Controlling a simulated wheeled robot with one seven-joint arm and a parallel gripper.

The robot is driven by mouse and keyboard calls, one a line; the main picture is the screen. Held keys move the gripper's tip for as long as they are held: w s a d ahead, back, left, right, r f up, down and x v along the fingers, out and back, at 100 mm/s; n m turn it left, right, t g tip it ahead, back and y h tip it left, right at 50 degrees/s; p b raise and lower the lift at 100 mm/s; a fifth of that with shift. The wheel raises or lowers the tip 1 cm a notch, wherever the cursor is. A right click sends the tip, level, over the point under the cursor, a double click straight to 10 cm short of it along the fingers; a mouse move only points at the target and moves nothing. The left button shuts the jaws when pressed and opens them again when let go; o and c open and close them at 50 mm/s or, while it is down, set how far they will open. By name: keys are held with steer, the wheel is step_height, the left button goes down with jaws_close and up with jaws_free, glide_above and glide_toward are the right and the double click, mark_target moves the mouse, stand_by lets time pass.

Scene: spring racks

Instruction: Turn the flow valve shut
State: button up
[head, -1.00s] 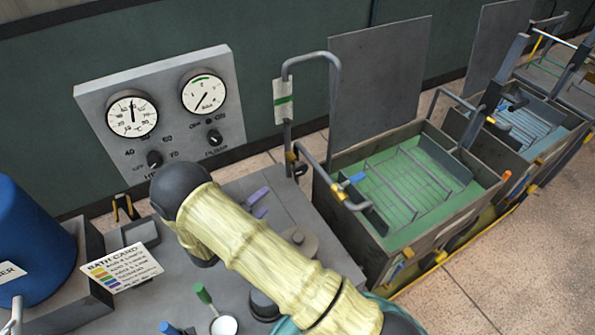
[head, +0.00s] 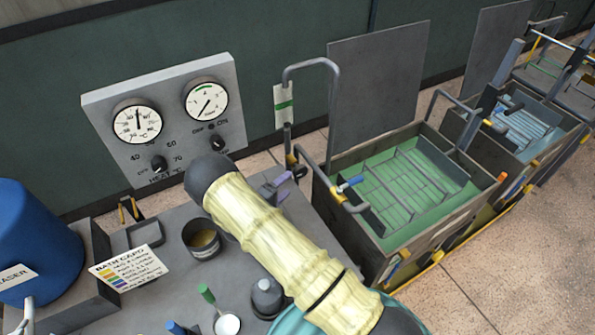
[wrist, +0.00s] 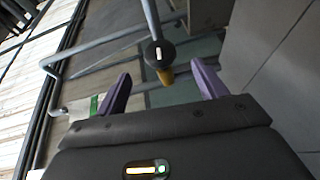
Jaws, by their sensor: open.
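My gripper (head: 280,187) is open and empty; in the head view its purple fingers show just left of the foot of the grey bent pipe (head: 337,95). In the wrist view the two purple fingers (wrist: 162,88) stand apart, with a round dark knob (wrist: 160,52) bearing a white bar between and beyond them. A mustard-yellow piece (wrist: 168,76) sits just below the knob. This looks like the flow valve, and no finger visibly touches it.
A tank of green liquid (head: 400,235) stands right of the pipe, with a grey upright panel (head: 375,85) behind. A gauge box (head: 165,120) is at the back left. The grey bench holds a pot (head: 202,238), a bath card (head: 127,268) and a blue container (head: 35,240).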

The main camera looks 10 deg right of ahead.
mark_target(296, 176)
steer(key=p+x, duration=0.2)
steer(key=x, duration=0.5)
steer(key=shift+w+d, duration=0.1)
steer(key=shift+d, duration=0.15)
steer(key=c, duration=0.9)
